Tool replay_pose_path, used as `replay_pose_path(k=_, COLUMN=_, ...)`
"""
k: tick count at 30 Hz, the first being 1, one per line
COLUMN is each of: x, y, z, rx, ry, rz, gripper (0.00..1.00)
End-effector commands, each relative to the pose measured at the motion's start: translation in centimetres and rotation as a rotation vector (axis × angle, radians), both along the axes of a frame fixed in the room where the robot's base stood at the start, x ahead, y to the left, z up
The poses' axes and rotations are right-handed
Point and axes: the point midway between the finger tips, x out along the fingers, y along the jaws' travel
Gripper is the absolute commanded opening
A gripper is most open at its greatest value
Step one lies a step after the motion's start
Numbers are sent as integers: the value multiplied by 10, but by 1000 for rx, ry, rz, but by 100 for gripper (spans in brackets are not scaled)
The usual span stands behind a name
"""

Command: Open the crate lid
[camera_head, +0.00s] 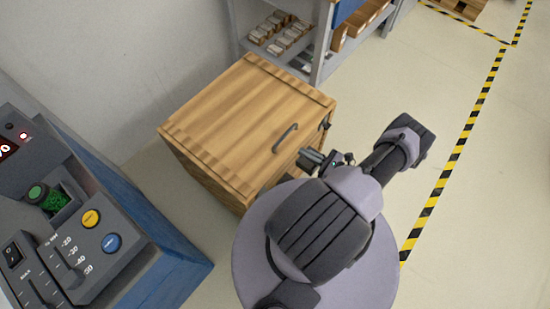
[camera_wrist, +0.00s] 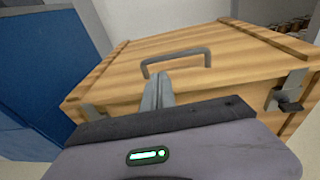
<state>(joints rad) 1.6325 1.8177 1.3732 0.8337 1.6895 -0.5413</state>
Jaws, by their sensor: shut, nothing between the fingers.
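The wooden crate (camera_head: 216,183) stands on the floor against the wall, and its plank lid (camera_head: 235,115) lies flat and closed on top. A grey handle (camera_head: 285,138) is fixed on the lid near its front edge; it also shows in the wrist view (camera_wrist: 176,53). A metal latch (camera_wrist: 287,92) sits at the crate's front right. My gripper (camera_head: 303,157) is at the lid's front edge, just short of the handle. In the wrist view its fingers (camera_wrist: 157,92) are together and empty, with the tips just below the handle. I cannot tell whether they touch the lid.
A control panel (camera_head: 75,225) on a blue cabinet (camera_head: 165,262) stands to the left. A grey shelf (camera_head: 318,45) with boxes stands behind the crate. The floor to the right is open, with yellow-black tape (camera_head: 460,140) across it.

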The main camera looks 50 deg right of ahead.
Motion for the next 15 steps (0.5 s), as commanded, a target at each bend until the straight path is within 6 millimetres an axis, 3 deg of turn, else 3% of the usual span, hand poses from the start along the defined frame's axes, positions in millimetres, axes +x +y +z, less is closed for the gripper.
replay_pose_path(k=2, x=-9, y=-4, z=-13, rx=-6, ry=-12, rz=-80, gripper=0)
replay_pose_path(k=5, x=-1, y=-4, z=-15, rx=-10, ry=-14, rz=-92, gripper=0)
replay_pose_path(k=15, x=65, y=2, z=-25, rx=-11, ry=-13, rz=-84, gripper=0)
